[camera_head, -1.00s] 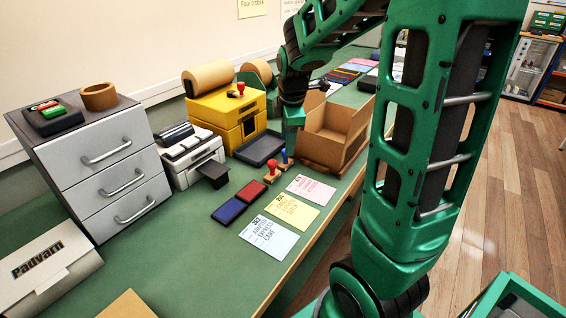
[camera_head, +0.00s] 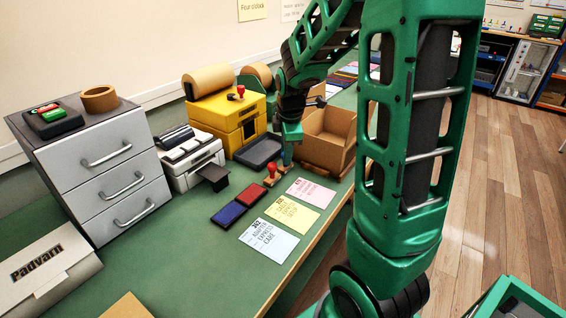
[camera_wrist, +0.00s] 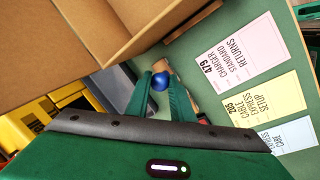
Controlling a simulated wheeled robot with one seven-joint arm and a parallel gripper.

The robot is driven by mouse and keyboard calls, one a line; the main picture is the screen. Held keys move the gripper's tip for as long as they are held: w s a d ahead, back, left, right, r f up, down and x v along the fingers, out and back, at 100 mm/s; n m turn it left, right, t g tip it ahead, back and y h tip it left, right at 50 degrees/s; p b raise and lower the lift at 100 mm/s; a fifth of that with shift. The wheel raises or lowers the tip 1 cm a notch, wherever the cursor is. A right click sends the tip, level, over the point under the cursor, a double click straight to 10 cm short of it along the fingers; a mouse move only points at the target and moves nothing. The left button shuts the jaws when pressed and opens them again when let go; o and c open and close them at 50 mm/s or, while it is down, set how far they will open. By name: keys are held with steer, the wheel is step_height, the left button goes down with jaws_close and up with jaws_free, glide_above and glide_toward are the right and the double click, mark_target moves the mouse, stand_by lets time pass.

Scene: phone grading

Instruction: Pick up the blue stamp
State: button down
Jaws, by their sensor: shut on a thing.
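The blue stamp (camera_wrist: 161,81) has a round, shiny blue knob and shows between the fingers in the wrist view. My gripper (camera_wrist: 161,92) is shut on this knob, one green finger on each side. In the head view my gripper (camera_head: 288,158) reaches down to the green table beside the cardboard box, and the blue stamp is mostly hidden behind it. Whether its base touches the table is hard to tell. The red stamp (camera_head: 272,170) stands upright just left of my gripper.
An open cardboard box (camera_head: 328,146) stands close on the right of my gripper. Pink (camera_head: 311,192), yellow (camera_head: 292,214) and pale blue (camera_head: 268,240) cards lie in front. Red (camera_head: 251,191) and blue (camera_head: 229,213) ink pads and a dark tray (camera_head: 258,151) lie left.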

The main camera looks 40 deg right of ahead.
steer(key=shift+r, duration=0.15)
steer(key=shift+r, duration=0.25)
step_height(320, 180, up, 4)
steer(key=shift+a+f, duration=0.1)
steer(key=shift+f, duration=0.05)
steer(key=s+a+r, duration=0.4)
steer(key=a+r, duration=0.2)
steer(key=a, duration=0.4)
steer(key=shift+a+r, duration=0.25)
steer(key=shift+a, duration=0.15)
steer(key=c, duration=2.4)
jaws_free()
